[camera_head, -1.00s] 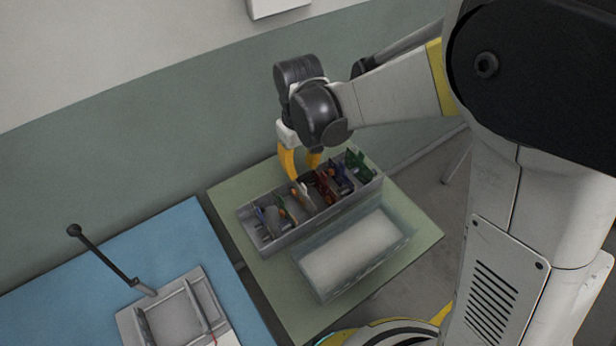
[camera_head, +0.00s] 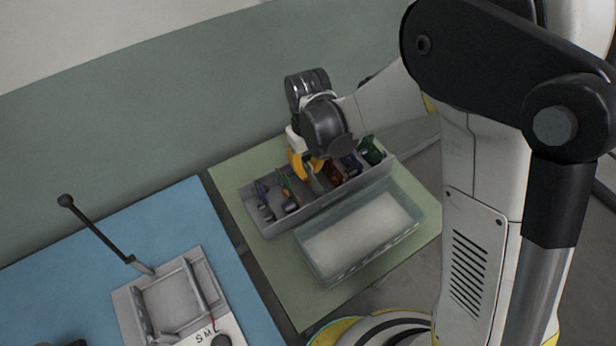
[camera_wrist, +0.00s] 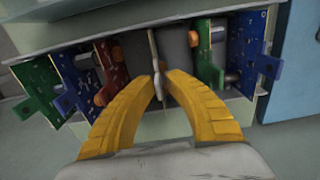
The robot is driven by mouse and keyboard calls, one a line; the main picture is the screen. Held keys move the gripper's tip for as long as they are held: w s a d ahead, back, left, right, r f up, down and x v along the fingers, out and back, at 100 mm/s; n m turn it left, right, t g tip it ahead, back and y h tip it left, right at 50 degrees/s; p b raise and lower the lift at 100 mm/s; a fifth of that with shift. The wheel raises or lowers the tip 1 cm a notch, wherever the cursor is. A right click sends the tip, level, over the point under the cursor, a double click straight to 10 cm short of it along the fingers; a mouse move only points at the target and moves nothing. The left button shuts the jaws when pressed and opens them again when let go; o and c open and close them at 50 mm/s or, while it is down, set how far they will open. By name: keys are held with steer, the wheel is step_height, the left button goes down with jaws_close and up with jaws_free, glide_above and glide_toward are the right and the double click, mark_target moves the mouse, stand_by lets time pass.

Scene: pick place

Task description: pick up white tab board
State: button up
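The white tab board (camera_wrist: 154,58) stands on edge in the grey divided bin (camera_head: 268,229). In the wrist view it is a thin, pale upright edge near the middle, between a red board and a green board. My gripper (camera_wrist: 163,84) has its two yellow fingers curved inward, their tips close together on either side of the white tab board's near end. It looks shut on the board. In the head view my gripper (camera_head: 311,171) is down at the middle of the bin, and its wrist hides part of the slots.
Blue, red and green boards (camera_wrist: 111,70) stand close on both sides in the bin. A clear tray with a pale bottom (camera_head: 354,234) lies in front of the bin on the green table (camera_head: 300,305). A grey fixture with a lever (camera_head: 172,300) sits on the blue table.

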jaws_close()
step_height(320, 180, up, 10)
steer(key=p, duration=0.4)
steer(key=shift+r, duration=0.1)
step_height(320, 180, up, 3)
steer(key=shift+f+p, duration=0.2)
steer(key=shift+p, duration=0.85)
